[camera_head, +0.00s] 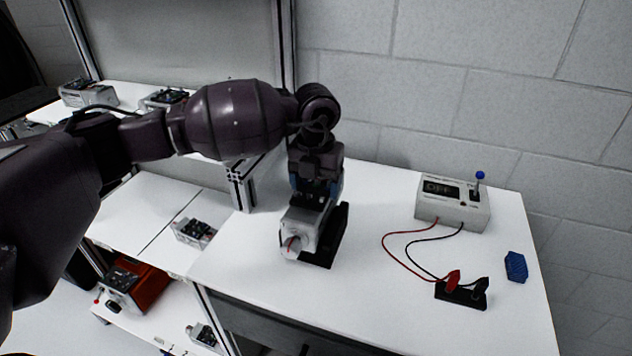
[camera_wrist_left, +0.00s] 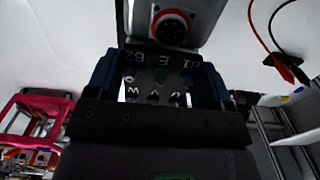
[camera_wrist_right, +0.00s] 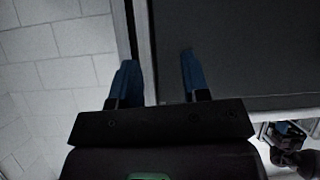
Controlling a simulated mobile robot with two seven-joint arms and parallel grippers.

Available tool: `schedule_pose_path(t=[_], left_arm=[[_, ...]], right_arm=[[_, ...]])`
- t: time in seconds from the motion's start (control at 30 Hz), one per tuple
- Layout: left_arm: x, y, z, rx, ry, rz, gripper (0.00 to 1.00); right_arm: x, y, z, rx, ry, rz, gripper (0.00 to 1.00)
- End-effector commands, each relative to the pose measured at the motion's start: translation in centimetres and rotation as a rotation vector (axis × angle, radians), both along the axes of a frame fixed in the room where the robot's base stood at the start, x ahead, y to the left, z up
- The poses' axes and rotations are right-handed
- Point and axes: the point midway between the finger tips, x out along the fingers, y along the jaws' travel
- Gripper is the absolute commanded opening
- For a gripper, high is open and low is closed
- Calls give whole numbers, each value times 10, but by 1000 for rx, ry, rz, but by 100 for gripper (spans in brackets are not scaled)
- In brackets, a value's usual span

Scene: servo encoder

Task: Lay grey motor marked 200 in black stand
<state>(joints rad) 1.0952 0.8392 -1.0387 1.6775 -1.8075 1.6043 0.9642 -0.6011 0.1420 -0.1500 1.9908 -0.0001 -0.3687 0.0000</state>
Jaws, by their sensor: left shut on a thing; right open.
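A grey motor (camera_head: 302,226) with a round pale end is at the black stand (camera_head: 338,232) on the white table. My left gripper (camera_head: 316,196) comes down from above and is shut on the motor; its blue fingers show on either side of the terminal block in the left wrist view (camera_wrist_left: 162,75). The motor covers much of the stand, and I cannot tell whether it rests in it or hangs just above it. The mark 200 cannot be read. My right gripper (camera_wrist_right: 160,82) is open and empty, away from the table top's objects.
A grey box (camera_head: 452,203) reading OFF has a blue-tipped lever; red and black leads run to a black terminal block (camera_head: 461,293). A blue block (camera_head: 516,267) lies near the right edge. Other motors (camera_head: 194,232) stand on shelves at left. The table between is clear.

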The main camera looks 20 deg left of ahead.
Motion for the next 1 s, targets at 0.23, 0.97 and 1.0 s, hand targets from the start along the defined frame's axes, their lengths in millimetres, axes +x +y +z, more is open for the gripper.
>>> schedule_pose_path(t=[0.23,0.97,1.0], left_arm=[[1,-1,-1,-2,-4,-1,32],[1,-1,-10,-2,-4,-1,32],[1,-1,-11,-2,-4,-1,32]], right_arm=[[0,0,-2,0,1,0,43],[-1,0,-8,-1,6,1,43],[-1,0,-8,-1,6,1,43]])
